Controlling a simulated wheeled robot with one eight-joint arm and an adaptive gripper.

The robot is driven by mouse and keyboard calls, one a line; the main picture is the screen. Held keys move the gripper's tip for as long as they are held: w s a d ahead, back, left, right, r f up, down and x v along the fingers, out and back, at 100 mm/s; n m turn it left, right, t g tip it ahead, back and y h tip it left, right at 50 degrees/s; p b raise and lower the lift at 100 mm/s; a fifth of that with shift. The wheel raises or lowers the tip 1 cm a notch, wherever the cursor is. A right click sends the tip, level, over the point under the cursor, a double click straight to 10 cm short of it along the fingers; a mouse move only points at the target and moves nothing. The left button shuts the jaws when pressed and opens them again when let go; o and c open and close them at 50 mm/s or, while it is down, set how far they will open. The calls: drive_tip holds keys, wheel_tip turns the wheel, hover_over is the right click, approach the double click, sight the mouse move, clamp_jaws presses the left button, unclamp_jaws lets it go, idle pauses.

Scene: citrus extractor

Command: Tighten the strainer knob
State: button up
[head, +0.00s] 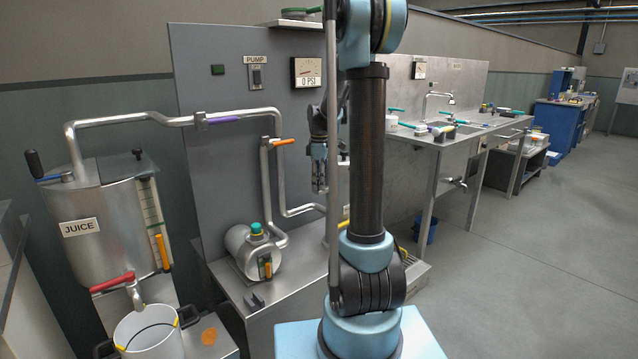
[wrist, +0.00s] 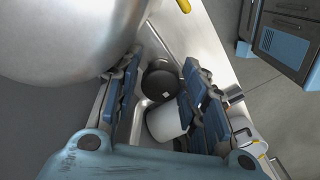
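My gripper (wrist: 161,68) is open, with its two blue padded fingers apart in the wrist view. A dark round knob (wrist: 160,84) on a pale cylindrical body (wrist: 166,122) shows in the gap between the fingers. It looks like the strainer knob, but no label shows. I cannot tell whether either finger touches it. In the head view my gripper (head: 320,178) points down in front of the grey panel, right of the pipes. My own arm hides the area below and to the right of it, and I cannot make out the knob there.
A large rounded steel vessel (wrist: 65,35) is close beside the left finger in the wrist view. In the head view, bent steel pipes (head: 279,180) and a steel pump body (head: 256,252) stand left of my gripper. The floor (head: 520,270) at right is clear.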

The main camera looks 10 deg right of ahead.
drive_tip(key=shift+c, duration=0.5)
drive_tip(key=c, duration=0.7)
drive_tip(key=shift+m, duration=0.4)
drive_tip(key=m, duration=0.3)
drive_tip(key=shift+m, duration=0.4)
drive_tip(key=m, duration=0.4)
drive_tip(key=shift+m, duration=0.3)
drive_tip(key=m, duration=0.4)
drive_tip(key=shift+w, duration=0.1)
drive_tip(key=m, duration=0.5)
drive_tip(key=shift+m, duration=0.3)
